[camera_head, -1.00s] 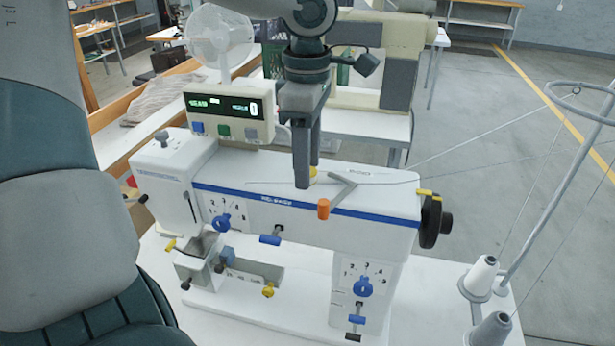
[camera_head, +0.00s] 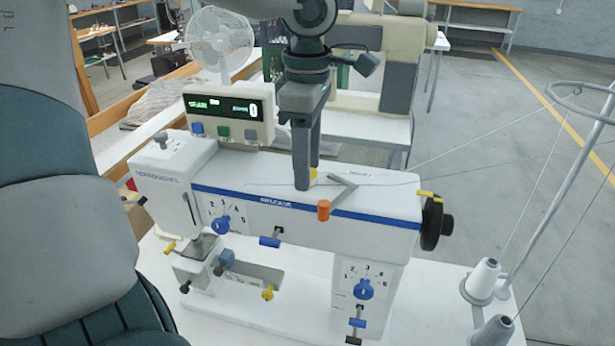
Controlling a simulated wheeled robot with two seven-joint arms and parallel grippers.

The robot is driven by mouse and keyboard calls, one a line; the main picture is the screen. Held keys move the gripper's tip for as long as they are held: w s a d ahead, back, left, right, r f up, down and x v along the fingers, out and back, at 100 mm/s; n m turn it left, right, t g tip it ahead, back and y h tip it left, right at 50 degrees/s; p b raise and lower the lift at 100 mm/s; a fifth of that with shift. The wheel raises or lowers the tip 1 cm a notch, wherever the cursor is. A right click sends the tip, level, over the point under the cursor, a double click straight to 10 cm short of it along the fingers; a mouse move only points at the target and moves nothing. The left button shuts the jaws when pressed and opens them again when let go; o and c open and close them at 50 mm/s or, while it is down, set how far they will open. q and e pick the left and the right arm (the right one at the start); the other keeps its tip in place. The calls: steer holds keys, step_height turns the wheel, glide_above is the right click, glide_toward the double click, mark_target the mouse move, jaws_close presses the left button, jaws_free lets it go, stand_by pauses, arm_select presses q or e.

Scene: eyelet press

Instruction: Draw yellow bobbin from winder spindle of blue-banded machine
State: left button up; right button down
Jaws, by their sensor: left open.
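The blue-banded machine (camera_head: 270,188) is a white sewing machine with a blue stripe along its front, standing on a white table. The yellow bobbin (camera_head: 313,175) shows as a small yellow patch on top of the machine, mostly hidden behind my left gripper (camera_head: 304,184). The gripper points straight down and is open, its fingertips at the bobbin. I cannot tell whether the fingers touch it. The winder spindle is hidden. My right gripper is not in view.
A display box (camera_head: 228,112) stands behind the machine, with a white fan (camera_head: 218,42) beyond it. A black handwheel (camera_head: 435,222) is at the right end. Thread runs from the right across the top. Thread cones (camera_head: 482,280) and a stand (camera_head: 555,185) are at right.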

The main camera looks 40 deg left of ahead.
arm_select(q)
steer(key=shift+b, duration=0.35)
stand_by(0.3)
jaws_close()
steer(key=shift+r, duration=0.65)
stand_by(0.7)
steer(key=shift+r+p, duration=0.15)
steer(key=shift+p, duration=0.15)
steer(key=shift+r+p, duration=1.4)
steer(key=shift+r, duration=1.45)
